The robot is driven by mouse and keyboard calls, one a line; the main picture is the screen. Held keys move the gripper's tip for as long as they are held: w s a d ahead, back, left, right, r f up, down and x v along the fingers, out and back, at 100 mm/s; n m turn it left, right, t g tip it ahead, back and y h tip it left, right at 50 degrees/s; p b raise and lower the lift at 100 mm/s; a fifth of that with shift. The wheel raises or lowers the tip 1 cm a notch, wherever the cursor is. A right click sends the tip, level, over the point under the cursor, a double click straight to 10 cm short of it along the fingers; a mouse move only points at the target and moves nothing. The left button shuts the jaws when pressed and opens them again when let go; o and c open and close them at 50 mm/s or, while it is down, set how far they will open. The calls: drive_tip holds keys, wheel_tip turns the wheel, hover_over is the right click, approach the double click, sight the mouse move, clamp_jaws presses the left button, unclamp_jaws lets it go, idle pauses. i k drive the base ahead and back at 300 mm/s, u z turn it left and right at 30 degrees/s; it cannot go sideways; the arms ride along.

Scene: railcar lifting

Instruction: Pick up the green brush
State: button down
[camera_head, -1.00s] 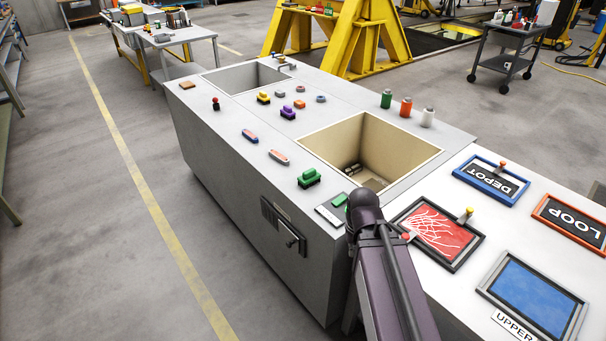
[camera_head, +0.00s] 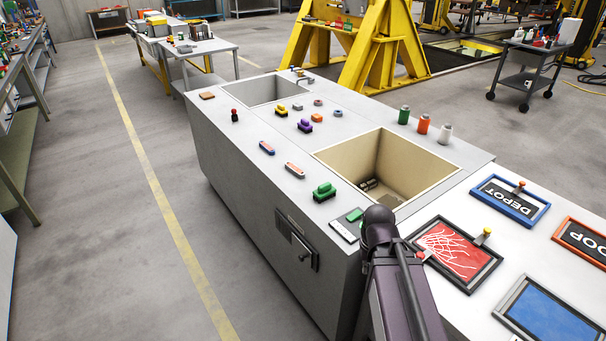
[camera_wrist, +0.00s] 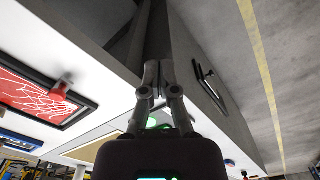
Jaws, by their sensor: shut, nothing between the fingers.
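The green brush (camera_head: 324,191) lies on the grey bench top (camera_head: 236,136), near its front edge and left of the deep beige-lined basin (camera_head: 330,156). My arm stands at the bench's front right corner, beyond the brush to the right. My gripper (camera_wrist: 159,76) shows in the wrist view, fingers together and empty, with the bench side behind it. In the head view my gripper cannot be made out behind the arm. A green patch shows behind the gripper body in the wrist view; I cannot tell what it is.
A flat green block (camera_head: 354,214) lies right of the brush. A purple brush (camera_head: 304,125), a yellow brush (camera_head: 281,110) and an orange-white brush (camera_head: 295,169) lie farther left. Framed panels, including a red one (camera_head: 455,248), cover the white surface at right. Floor left of the bench is clear.

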sight(324, 191)
drive_tip(key=k, duration=1.35)
drive_tip(key=u, duration=0.35)
drive_tip(key=i, duration=1.85)
drive_tip(key=z, duration=0.35)
